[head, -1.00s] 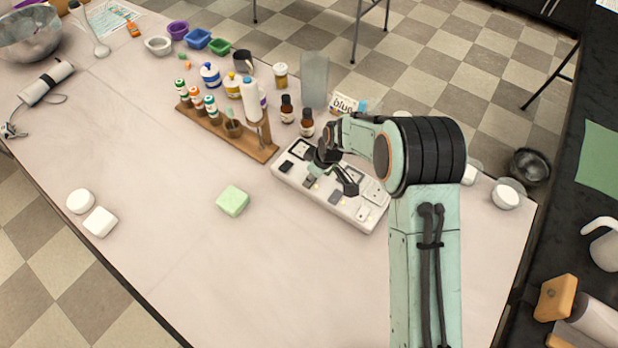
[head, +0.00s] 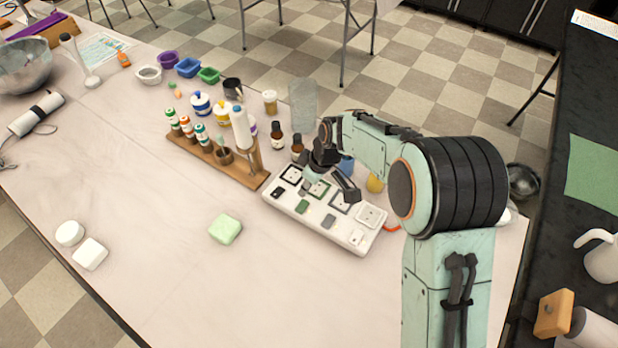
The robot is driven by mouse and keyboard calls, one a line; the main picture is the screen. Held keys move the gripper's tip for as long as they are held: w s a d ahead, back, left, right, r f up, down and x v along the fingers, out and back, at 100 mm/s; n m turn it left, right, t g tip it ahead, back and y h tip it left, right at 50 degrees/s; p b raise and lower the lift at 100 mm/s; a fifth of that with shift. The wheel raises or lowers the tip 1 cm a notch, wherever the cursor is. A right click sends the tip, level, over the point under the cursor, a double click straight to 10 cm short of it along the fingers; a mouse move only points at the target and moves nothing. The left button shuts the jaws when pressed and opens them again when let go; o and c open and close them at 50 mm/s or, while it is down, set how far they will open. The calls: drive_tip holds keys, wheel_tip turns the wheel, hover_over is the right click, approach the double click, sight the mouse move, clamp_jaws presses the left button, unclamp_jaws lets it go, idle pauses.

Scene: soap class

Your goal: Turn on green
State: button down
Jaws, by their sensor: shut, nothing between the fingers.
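A white power strip (head: 311,217) lies on the table below my arm, with a row of square sockets and a row of rocker switches. The green switch (head: 302,206) is second from the left, in front of the green-edged socket (head: 319,188). A black switch (head: 278,192) is left of it; a grey switch (head: 328,221) and a white switch (head: 355,236) are right of it. My gripper (head: 342,186) is shut and empty, over the socket row, behind and right of the green switch. Its height above the strip is hard to judge. Whether the green switch is pressed cannot be told.
A wooden rack (head: 215,160) with small bottles stands left of the strip. Two brown bottles (head: 277,134) and a clear tall container (head: 303,104) stand behind it. The table's front middle is clear.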

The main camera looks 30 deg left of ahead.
wheel_tip(320, 180, up, 6)
drive_tip(key=s+d, duration=0.1)
drive_tip(key=shift+s+d, duration=0.15)
drive_tip(key=shift+d, duration=0.25)
drive_tip(key=w+d+r+m+t, duration=0.3)
drive_tip(key=w+d+r, duration=0.2)
drive_tip(key=d+r, duration=0.6)
drive_tip(key=s+d+r+m+t+h, duration=0.1)
drive_tip(key=s+d+r+m+t, duration=0.25)
drive_tip(key=d, duration=0.75)
drive_tip(key=s+d+f+m+g, duration=0.2)
drive_tip(key=s+m, duration=0.1)
drive_tip(key=s, duration=0.3)
drive_tip(key=s+d+f+m+g+h, duration=0.1)
drive_tip(key=s+d+f+m+g, duration=0.1)
drive_tip(key=s, duration=0.4)
drive_tip(key=s+d+f+m+g, duration=0.2)
drive_tip(key=s+d+f+m, duration=0.1)
drive_tip(key=s+d+m, duration=0.1)
drive_tip(key=s+m, duration=0.1)
drive_tip(key=s, duration=0.1)
drive_tip(key=shift+s+d+f+h, duration=0.15)
drive_tip(key=shift+s+f+h, duration=0.05)
drive_tip(key=shift+s+h, duration=0.1)
